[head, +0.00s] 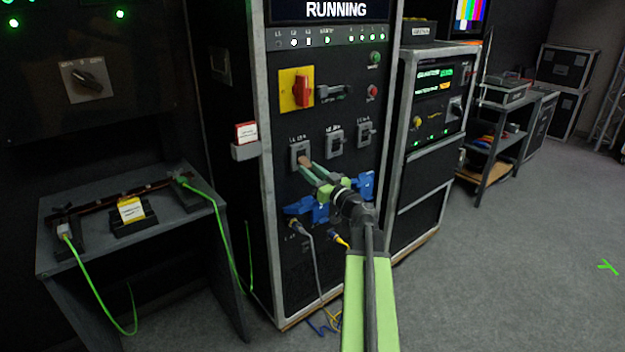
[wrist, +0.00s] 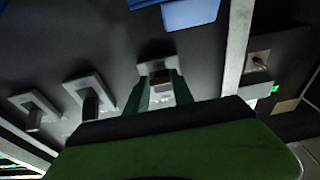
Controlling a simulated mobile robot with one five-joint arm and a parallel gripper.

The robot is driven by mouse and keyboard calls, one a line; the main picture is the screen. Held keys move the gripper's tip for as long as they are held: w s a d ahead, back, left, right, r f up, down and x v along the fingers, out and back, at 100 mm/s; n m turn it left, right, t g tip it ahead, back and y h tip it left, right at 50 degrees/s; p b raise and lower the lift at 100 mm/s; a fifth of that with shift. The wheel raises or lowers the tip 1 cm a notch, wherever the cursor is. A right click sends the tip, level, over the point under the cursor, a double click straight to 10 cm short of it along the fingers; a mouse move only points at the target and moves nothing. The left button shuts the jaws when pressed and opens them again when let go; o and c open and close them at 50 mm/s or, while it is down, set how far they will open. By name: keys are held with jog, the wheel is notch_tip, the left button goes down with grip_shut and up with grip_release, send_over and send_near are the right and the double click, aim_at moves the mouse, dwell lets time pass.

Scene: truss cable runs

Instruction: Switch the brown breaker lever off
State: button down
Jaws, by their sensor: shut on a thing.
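The brown breaker lever (head: 304,159) is on the leftmost of three grey breaker plates on the front of the tall black cabinet. It also shows in the wrist view (wrist: 160,85), between my green fingers and in front of its plate. My gripper (head: 309,165) reaches up from the lower right and is shut on the lever. The fingertips partly cover the lever, so I cannot tell its exact angle. In the wrist view my gripper (wrist: 162,94) has one finger on each side of the lever.
Two dark breaker levers, the middle (head: 335,141) and the right (head: 365,132), sit close by on the same panel. A red rotary switch (head: 302,90) on a yellow plate is above. Blue connectors (head: 362,186) and cables are below. A low grey table (head: 95,235) stands left.

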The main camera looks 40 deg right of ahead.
dwell(0.3)
jog(key=c, duration=1.1)
grip_release()
